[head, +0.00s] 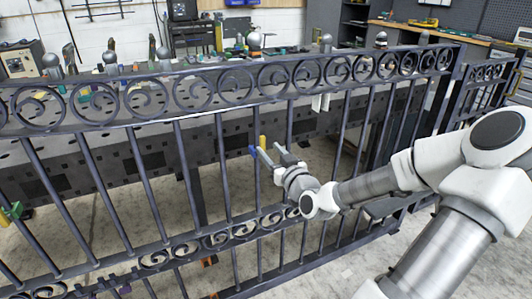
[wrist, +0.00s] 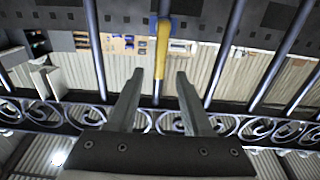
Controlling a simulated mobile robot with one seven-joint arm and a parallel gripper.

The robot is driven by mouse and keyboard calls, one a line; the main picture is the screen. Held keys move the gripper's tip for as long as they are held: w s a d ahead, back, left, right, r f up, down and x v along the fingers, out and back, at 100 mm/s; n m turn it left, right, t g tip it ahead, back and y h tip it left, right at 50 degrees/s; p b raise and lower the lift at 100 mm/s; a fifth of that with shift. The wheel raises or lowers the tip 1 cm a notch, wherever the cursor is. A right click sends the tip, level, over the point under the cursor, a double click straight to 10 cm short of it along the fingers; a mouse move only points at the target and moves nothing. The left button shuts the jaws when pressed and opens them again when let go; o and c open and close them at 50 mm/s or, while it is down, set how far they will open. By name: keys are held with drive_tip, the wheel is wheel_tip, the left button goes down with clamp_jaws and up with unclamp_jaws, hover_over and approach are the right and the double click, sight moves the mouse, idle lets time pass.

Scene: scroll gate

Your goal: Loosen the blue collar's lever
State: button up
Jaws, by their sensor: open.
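My gripper (head: 271,154) is open and empty at the gate. In the wrist view my two fingertips (wrist: 160,74) are either side of the lever's lower part, apart from it in the picture. I cannot tell the depth between them.
The gate's scroll band (head: 208,91) and upright bars (head: 149,185) stand close around my gripper. A green and yellow fitting (head: 11,213) sits at the far left. A white piece (head: 320,102) hangs near the top rail. A cluttered workbench is behind the gate.

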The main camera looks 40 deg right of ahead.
sight(263, 144)
drive_tip(key=shift+x, duration=1.55)
drive_tip(key=shift+c, duration=0.2)
clamp_jaws()
